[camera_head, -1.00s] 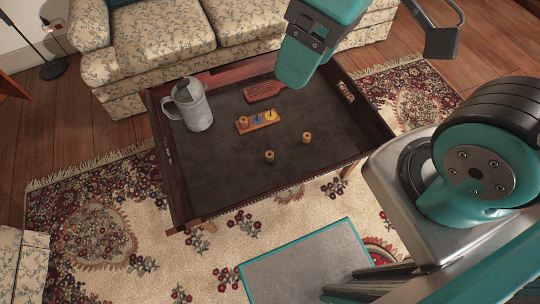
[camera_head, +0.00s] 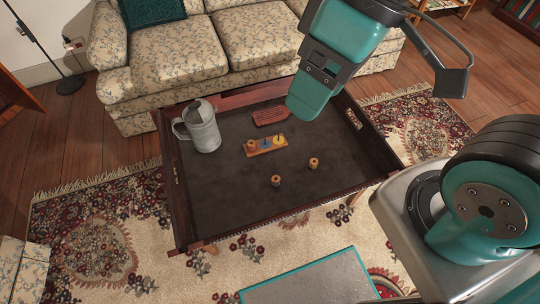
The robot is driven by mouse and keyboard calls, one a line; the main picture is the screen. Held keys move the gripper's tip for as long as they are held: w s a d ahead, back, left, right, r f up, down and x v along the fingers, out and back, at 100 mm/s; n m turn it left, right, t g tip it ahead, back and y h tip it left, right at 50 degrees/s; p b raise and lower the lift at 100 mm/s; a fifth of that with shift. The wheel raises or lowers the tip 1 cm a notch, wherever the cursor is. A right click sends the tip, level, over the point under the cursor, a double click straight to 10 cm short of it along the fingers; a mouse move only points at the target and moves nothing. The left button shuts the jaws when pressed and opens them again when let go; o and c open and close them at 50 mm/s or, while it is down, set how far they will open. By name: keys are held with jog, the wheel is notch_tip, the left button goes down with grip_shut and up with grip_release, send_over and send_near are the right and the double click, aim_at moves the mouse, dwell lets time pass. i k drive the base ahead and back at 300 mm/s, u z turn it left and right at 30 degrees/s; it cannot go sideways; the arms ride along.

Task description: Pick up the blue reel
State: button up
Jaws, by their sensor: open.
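A small wooden board (camera_head: 259,151) lies in the dark tray-like tabletop. It bears a tan reel (camera_head: 251,145) at its left, a blue spot (camera_head: 264,142) in the middle and a yellow spot (camera_head: 278,140) at the right. Two loose tan-ended reels stand in front of the board, one nearer (camera_head: 276,181) and one to the right (camera_head: 313,162). Which reel is blue is too small to tell. A grey finger-like part of my gripper (camera_head: 454,82) shows at the upper right, apart from all reels, with nothing visible in it. Its other finger is not clear.
A grey metal jug (camera_head: 203,131) stands at the tabletop's left. A red slatted paddle (camera_head: 270,116) lies behind the board. The dark table (camera_head: 222,205) has a raised wooden rim. A floral sofa (camera_head: 220,50) stands close behind. The tabletop's front left is clear.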

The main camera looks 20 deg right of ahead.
aim_at(276, 179)
jog(key=k, duration=0.5)
jog(key=u, duration=1.35)
jog(key=i, duration=0.95)
jog(key=z, duration=1.95)
